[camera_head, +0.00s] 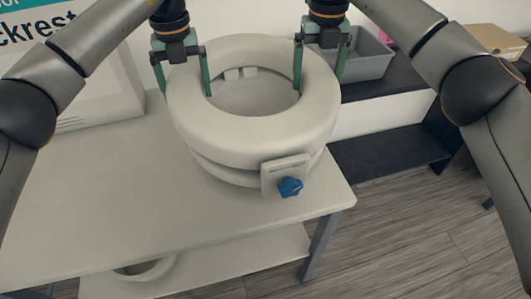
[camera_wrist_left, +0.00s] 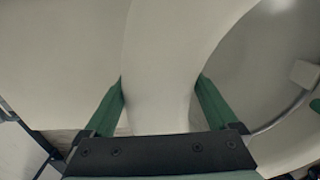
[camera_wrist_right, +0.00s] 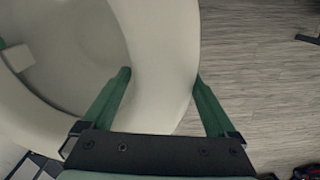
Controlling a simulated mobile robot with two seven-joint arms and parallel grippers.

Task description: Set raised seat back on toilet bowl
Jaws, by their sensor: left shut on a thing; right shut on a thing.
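The raised seat (camera_head: 255,133) is a thick white ring with a bracket and a blue knob (camera_head: 290,187) at its front. It sits over the white toilet bowl (camera_head: 225,175) on the table; the seat hides most of the bowl, and I cannot tell whether they touch all round. My left gripper (camera_head: 184,92) is shut on the seat's left side, with a finger on each side of the ring wall, as in the left wrist view (camera_wrist_left: 160,80). My right gripper (camera_head: 318,84) is shut on the right side the same way, as in the right wrist view (camera_wrist_right: 162,75).
The white table (camera_head: 90,200) has free room at left and front. A box with large lettering (camera_head: 85,75) stands at the back left. A grey bin (camera_head: 355,57) stands on a dark shelf at the back right. A pale rounded item (camera_head: 150,272) lies on the table's lower shelf.

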